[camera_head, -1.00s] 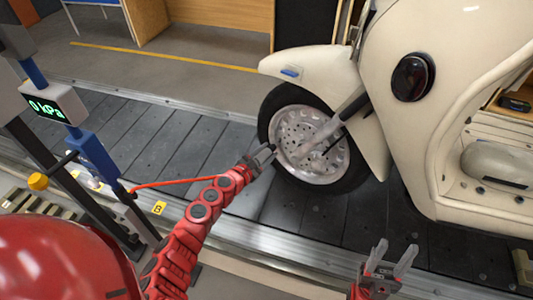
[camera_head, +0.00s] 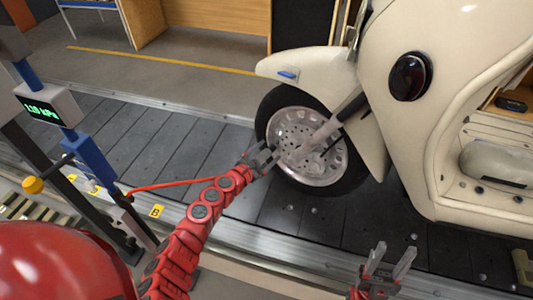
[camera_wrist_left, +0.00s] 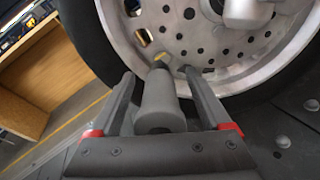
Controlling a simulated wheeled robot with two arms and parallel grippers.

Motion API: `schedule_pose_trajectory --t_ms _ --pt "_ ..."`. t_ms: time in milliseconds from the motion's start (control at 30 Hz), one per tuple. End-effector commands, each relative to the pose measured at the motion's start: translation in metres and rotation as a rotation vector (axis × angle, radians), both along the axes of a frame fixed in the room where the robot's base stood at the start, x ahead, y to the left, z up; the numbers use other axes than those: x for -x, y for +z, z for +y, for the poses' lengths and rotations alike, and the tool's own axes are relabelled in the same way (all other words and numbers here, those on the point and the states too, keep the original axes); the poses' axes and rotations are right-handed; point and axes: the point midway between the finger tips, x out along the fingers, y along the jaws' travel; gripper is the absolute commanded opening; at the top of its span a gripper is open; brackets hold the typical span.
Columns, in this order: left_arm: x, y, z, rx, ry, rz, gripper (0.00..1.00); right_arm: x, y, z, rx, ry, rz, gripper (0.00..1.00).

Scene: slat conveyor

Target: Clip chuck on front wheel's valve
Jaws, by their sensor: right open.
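The front wheel (camera_head: 290,125) of the cream scooter has a silver, perforated rim, which also shows in the left wrist view (camera_wrist_left: 225,65). The grey chuck (camera_wrist_left: 160,105) stands at the rim, its far end at a small yellow-marked part (camera_wrist_left: 160,63) by the valve's place; the valve itself is largely hidden. My left gripper (camera_head: 268,157) has its fingers on either side of the chuck with narrow gaps, so it is open around it. A red hose (camera_head: 165,185) runs to the left gripper's wrist. My right gripper (camera_head: 390,262) is open and empty at the lower right.
The gauge post with a green-lit display (camera_head: 40,108) stands at the left, reading a nonzero kPa value. The scooter body (camera_head: 450,110) fills the right. The dark slat conveyor (camera_head: 150,130) is clear left of the wheel.

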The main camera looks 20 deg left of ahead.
Motion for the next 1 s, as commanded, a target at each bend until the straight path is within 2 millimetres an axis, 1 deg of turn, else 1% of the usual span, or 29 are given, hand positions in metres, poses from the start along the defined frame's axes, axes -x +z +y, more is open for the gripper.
schedule_pose_trajectory --t_ms 267,367,433,567,900,1000 --pt "0.002 0.0 0.001 0.0 0.0 0.001 0.81 0.0 0.0 0.0 0.0 0.0 0.0 0.5" --pt "0.008 0.001 0.004 -0.002 0.001 -0.001 0.81 0.0 0.001 0.0 0.0 0.0 0.0 0.5" --pt "0.016 0.004 0.007 -0.002 -0.001 -0.003 0.81 0.0 0.001 0.0 0.0 0.0 0.0 0.5" --pt "0.041 0.006 0.015 -0.003 -0.002 0.0 0.81 0.0 0.001 0.0 0.0 0.0 0.0 0.5" --pt "0.114 0.018 0.042 0.0 0.004 0.001 0.81 0.0 -0.002 0.0 0.0 0.0 0.0 0.5" --pt "0.13 0.021 0.049 -0.001 0.005 0.002 0.81 0.0 -0.003 0.0 0.0 0.0 0.0 0.5"
